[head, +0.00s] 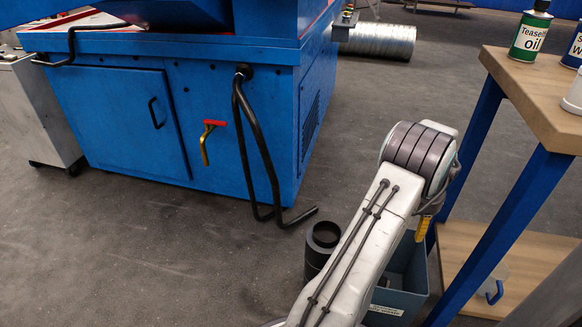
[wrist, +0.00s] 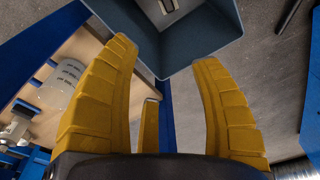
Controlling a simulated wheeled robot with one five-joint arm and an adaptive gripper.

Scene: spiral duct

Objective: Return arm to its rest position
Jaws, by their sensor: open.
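My arm (head: 355,235) reaches up from the bottom of the head view and bends at a dark-banded joint beside the workbench. My gripper (wrist: 165,55) is open in the wrist view, its two yellow fingers apart with nothing between the tips. In the head view only a bit of yellow finger (head: 422,228) shows below the joint; the rest is hidden. The fingers point toward a grey-blue bin (wrist: 207,45), which has a pale item inside. The bin also shows in the head view (head: 405,285), partly behind my arm.
A wooden workbench (head: 540,95) with blue legs and a lower shelf (head: 460,265) stands close on the right. An oil can (head: 530,35) is on top. A blue machine cabinet (head: 120,120) stands left, a black cylinder (head: 322,245) beside my arm. Silver duct (head: 378,40) lies behind.

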